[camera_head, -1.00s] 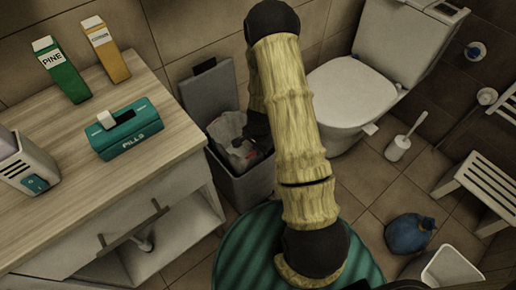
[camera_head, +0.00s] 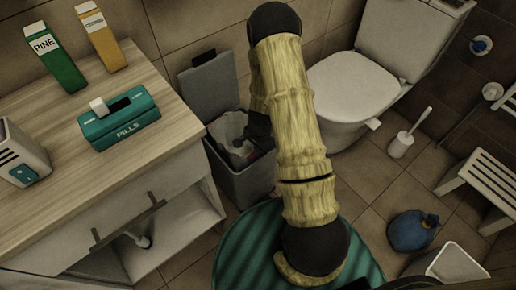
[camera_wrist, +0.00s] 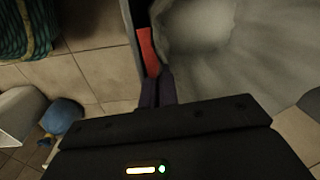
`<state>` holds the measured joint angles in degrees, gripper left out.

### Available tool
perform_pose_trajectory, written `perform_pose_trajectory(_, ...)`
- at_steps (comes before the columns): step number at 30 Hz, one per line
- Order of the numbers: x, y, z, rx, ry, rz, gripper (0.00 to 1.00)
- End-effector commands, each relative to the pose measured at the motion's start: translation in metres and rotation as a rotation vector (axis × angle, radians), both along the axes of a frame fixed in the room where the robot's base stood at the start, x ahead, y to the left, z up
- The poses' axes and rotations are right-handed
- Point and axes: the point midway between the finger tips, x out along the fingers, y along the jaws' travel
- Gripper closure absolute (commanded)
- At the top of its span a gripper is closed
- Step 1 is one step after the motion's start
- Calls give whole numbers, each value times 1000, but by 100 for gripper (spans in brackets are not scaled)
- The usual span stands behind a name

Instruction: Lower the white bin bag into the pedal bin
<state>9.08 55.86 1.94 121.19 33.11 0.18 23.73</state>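The grey pedal bin (camera_head: 245,185) stands between the cabinet and the toilet, its lid (camera_head: 209,86) tipped up and open. The white bin bag (camera_head: 228,127) is down inside its mouth; it also shows as a pale, open form in the wrist view (camera_wrist: 199,27). A red strip (camera_wrist: 148,50) on the bag's near edge runs to my fingertips. My gripper (camera_wrist: 157,90) has its dark fingers close together at this strip and looks shut on the bag's edge. In the head view my gripper (camera_head: 249,152) is low at the bin's mouth, partly hidden by my arm.
The wooden-topped cabinet (camera_head: 60,200) stands close on the left, with a teal pill box (camera_head: 120,118) and cartons. The toilet (camera_head: 355,85) is on the right. A blue bag (camera_head: 412,231), a white container (camera_head: 455,265) and a toilet brush (camera_head: 402,143) are on the floor.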

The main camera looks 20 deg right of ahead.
Motion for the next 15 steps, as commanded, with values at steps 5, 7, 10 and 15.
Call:
perform_pose_trajectory(5, 0, 0, -4, 0, -1, 0, 100)
perform_pose_trajectory(7, 0, 0, -4, 0, -1, 0, 100)
perform_pose_trajectory(10, 0, 0, -4, 0, 0, 0, 100)
perform_pose_trajectory(15, 0, 0, -4, 0, 0, 0, 73)
